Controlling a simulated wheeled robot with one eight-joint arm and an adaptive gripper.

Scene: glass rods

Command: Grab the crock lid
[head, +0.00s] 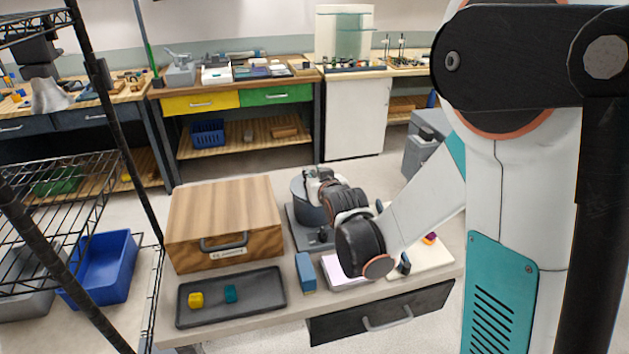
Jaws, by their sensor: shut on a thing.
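A grey round crock (306,206) stands on a dark base on the near table, to the right of the wooden box. My gripper (318,181) is over the crock's top, reaching in from the right. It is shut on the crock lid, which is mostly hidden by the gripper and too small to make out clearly. I cannot tell whether the lid is touching the crock's rim or raised off it.
A wooden box (225,209) with a dark handle stands left of the crock. A dark tray (258,292) with a yellow and a teal block lies in front. A blue block (305,272) stands beside it. A wire rack (75,160) is at far left.

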